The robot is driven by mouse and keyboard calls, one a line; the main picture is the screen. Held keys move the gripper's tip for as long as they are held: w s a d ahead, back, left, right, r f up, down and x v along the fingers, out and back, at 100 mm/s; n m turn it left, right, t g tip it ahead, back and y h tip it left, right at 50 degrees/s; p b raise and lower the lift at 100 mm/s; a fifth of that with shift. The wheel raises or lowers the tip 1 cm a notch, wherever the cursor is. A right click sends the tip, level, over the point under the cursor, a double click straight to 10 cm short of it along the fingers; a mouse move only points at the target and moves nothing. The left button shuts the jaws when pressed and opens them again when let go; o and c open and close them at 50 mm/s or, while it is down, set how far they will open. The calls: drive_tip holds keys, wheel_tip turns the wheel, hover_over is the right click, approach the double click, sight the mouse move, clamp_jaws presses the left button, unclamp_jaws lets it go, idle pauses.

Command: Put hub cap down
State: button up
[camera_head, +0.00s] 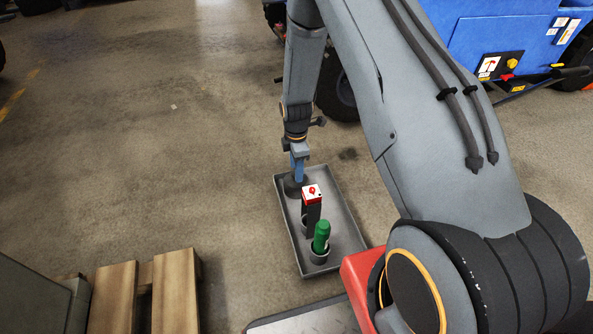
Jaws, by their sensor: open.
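A dark round piece (290,188), which looks like the hub cap, lies at the far end of a grey tray (346,229) on the floor. My gripper (299,178) points down at it, with its blue fingers right over or against the piece. The gap between the fingers is hard to see from here, and so is whether they touch it. The fingers cover part of the piece.
The tray also holds a dark upright block with a red and white top (312,193) and a green cylinder (321,237) in a round cup. A wooden pallet (176,285) stands at lower left, a blue vehicle (470,40) at upper right. Floor left of the tray is clear.

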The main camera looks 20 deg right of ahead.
wheel_tip(320, 180, up, 10)
drive_tip(key=f+p, duration=0.1)
drive_tip(key=p, duration=0.3)
drive_tip(key=s+a+r+m, duration=0.3)
drive_tip(key=s+a+r, duration=0.4)
drive_tip(key=r, duration=0.4)
drive_tip(key=s+a+r+m, duration=0.2)
drive_tip(key=s+a+r, duration=0.2)
drive_tip(key=a+r, duration=0.65)
drive_tip(key=s+r+m, duration=0.2)
drive_tip(key=s+r, duration=0.2)
drive_tip(key=s, duration=0.4)
drive_tip(key=s+a+r+m+y, duration=0.1)
drive_tip(key=s+r+m, duration=0.1)
drive_tip(key=s+r, duration=0.3)
drive_tip(key=s+a+r+m, duration=0.1)
drive_tip(key=s+r, duration=0.4)
drive_tip(key=s, duration=0.7)
drive_tip(key=shift+s+a+m+y, duration=0.25)
drive_tip(key=shift+m+y, duration=0.15)
drive_tip(key=shift+m, duration=0.4)
